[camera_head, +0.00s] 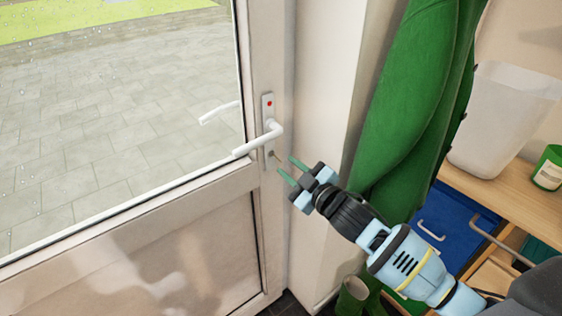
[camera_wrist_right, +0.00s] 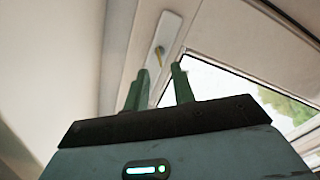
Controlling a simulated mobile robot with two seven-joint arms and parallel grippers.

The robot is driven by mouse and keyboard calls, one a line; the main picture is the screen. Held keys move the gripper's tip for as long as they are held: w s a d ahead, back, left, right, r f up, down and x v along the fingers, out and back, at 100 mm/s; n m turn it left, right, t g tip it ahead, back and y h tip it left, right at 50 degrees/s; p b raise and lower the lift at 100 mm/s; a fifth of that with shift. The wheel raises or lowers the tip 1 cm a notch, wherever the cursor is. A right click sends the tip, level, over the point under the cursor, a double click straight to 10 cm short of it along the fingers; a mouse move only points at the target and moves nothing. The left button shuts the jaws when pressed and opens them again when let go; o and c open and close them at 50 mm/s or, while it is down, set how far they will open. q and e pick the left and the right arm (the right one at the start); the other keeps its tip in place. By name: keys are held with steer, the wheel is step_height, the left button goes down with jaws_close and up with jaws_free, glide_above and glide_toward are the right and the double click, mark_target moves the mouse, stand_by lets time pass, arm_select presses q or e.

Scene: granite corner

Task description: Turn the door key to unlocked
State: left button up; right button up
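The white glazed door (camera_head: 190,220) has a pale lock plate (camera_head: 267,118) with a red dot near its top. A white lever handle (camera_head: 262,138) points left from the plate. A small key (camera_head: 273,154) shows just below the handle; its exact turn is too small to tell. In the right wrist view the plate (camera_wrist_right: 168,32) carries a small brass-coloured key (camera_wrist_right: 158,54) above the fingers. My right gripper (camera_head: 287,168) is open and empty, its green fingers pointing at the key from the right, seemingly short of it. My left gripper is not in view.
A green curtain or coat (camera_head: 415,90) hangs right of the door. A wooden shelf (camera_head: 510,195) with a white bin (camera_head: 495,115) and green tin (camera_head: 549,168) stands at the right, above a blue drawer (camera_head: 440,225). Free space lies before the door's lower panel.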

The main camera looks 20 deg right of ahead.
mark_target(280, 161)
steer(key=shift+x, duration=2)
jaws_close()
